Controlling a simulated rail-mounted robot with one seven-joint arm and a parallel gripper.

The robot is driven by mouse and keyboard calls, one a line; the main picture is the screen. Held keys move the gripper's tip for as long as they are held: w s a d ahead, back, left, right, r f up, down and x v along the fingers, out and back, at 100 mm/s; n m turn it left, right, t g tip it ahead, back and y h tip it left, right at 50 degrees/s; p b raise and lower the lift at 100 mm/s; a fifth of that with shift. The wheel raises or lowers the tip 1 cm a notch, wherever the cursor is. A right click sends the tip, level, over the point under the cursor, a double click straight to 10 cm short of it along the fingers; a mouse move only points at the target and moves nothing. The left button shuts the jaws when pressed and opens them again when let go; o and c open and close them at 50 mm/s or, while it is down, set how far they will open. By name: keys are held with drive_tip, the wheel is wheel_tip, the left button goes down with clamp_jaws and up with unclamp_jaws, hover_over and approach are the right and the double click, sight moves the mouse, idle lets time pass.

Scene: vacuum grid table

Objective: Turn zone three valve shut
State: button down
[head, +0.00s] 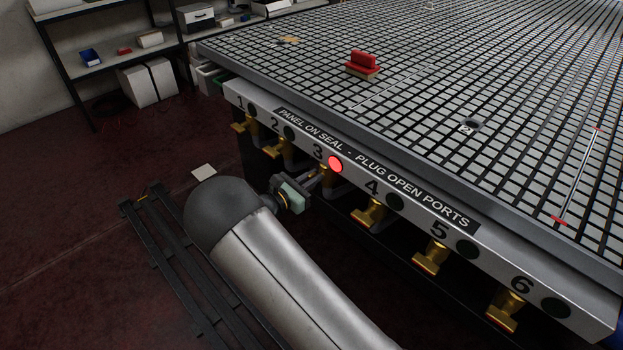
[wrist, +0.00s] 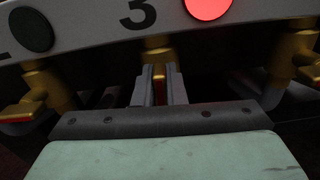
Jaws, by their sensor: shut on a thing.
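The zone three valve (head: 327,172) is a brass fitting under the number 3 on the table's front panel. In the wrist view its brass body (wrist: 158,50) shows under the panel edge, with a reddish strip of its handle (wrist: 159,90) between my fingers. My gripper (wrist: 160,78) is shut on this handle, with one grey finger on each side. In the head view my gripper (head: 318,179) reaches the valve from the front left. A round red lamp (head: 335,163) is lit beside the number 3. Most of the handle is hidden by the fingers.
Neighbouring brass valves two (head: 278,147) and four (head: 369,213) hang on either side, with dark lamps. The gridded table top (head: 420,100) overhangs them and carries a red-handled block (head: 362,64). A dark rail frame (head: 165,230) lies on the floor at left.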

drive_tip(key=m+b, duration=0.2)
drive_tip(key=m, duration=0.1)
drive_tip(key=m+b, duration=0.2)
drive_tip(key=m, duration=0.1)
drive_tip(key=f+m+b, duration=0.1)
drive_tip(key=m+b, duration=0.1)
drive_tip(key=m, duration=0.1)
drive_tip(key=shift+s+d+f+b, duration=0.1)
drive_tip(key=shift+s+d+b, duration=0.3)
drive_tip(key=m+b, duration=0.1)
drive_tip(key=b, duration=0.1)
drive_tip(key=m+b, duration=0.1)
drive_tip(key=m, duration=0.1)
drive_tip(key=m+b, duration=0.2)
drive_tip(key=shift+s+d+f+b, duration=0.1)
drive_tip(key=shift+f+b, duration=0.2)
drive_tip(key=m+b, duration=0.3)
drive_tip(key=c, duration=1.5)
unclamp_jaws()
drive_tip(key=shift+r, duration=0.1)
drive_tip(key=p+v, duration=0.3)
drive_tip(key=v, duration=1.4)
drive_tip(key=shift+s+p, duration=0.25)
drive_tip(key=shift+p, duration=0.15)
